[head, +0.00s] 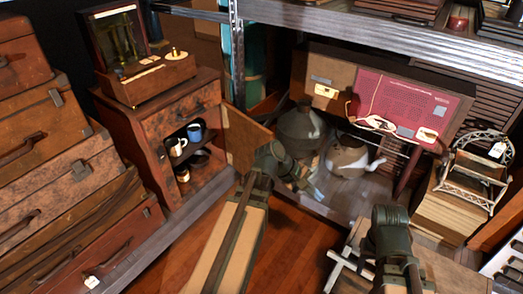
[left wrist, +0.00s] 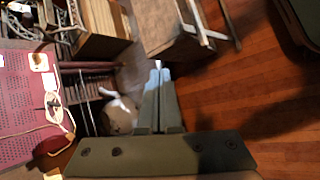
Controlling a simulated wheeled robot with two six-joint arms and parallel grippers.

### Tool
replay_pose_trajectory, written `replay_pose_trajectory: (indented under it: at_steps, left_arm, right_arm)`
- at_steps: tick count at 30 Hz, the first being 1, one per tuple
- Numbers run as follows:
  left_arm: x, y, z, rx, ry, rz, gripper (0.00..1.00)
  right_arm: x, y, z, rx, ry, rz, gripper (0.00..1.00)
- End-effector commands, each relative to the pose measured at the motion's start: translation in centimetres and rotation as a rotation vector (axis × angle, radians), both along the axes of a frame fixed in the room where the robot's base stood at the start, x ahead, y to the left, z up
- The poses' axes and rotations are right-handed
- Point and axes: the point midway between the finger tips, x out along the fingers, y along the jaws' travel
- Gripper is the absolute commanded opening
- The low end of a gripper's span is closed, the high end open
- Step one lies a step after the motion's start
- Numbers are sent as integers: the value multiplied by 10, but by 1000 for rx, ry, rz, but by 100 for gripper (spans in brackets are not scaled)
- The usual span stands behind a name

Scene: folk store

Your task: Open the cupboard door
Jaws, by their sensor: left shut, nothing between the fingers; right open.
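The cupboard (head: 158,128) is a worn brown wooden cabinet left of centre in the head view. Its door (head: 247,140) stands swung out to the right, and the lower compartment is exposed. A white mug (head: 178,147) and a blue mug (head: 194,132) stand inside. My left gripper (head: 308,188) is to the right of the door, apart from it, over the floor near the kettles. In the left wrist view its fingers (left wrist: 159,90) are together with nothing between them. My right gripper (head: 390,225) is at lower right, far from the cupboard; its fingers are hidden.
Stacked suitcases (head: 60,150) stand left of the cupboard, and a wooden box (head: 150,75) sits on top. A dark kettle (head: 300,125) and a pale kettle (head: 347,158) stand beyond my left gripper. A metal shelf (head: 340,33) spans above. Wooden floor (head: 285,240) is clear between my arms.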

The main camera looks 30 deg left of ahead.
Motion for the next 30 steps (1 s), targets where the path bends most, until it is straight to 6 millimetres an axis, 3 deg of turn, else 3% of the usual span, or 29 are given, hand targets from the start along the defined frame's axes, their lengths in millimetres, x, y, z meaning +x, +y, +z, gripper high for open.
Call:
replay_pose_trajectory:
  at_steps: [1, 7, 12, 15, 18, 21, 30]
  left_arm:
    - [13, 26, -21, -83, 3, 122, 0]
    - [43, 132, -27, -506, 15, 588, 0]
    - [42, 232, -21, -871, 4, 880, 0]
    - [32, 278, -16, -1043, -7, 985, 0]
    - [23, 310, -11, -1166, -16, 1047, 0]
    - [16, 327, -6, -1237, -21, 1076, 0]
    - [21, 330, -2, -1263, -20, 1083, 0]
  right_arm:
    - [0, 0, -32, 0, 0, 1, 50]
    - [0, 0, -94, -1, -1, 3, 50]
    - [1, 0, -137, -1, -2, 5, 50]
    - [1, 0, -153, -1, -2, 6, 50]
    - [1, 0, -163, -1, -3, 6, 50]
    - [1, 0, -167, -1, -3, 6, 50]
    - [1, 0, -166, -1, -3, 6, 50]
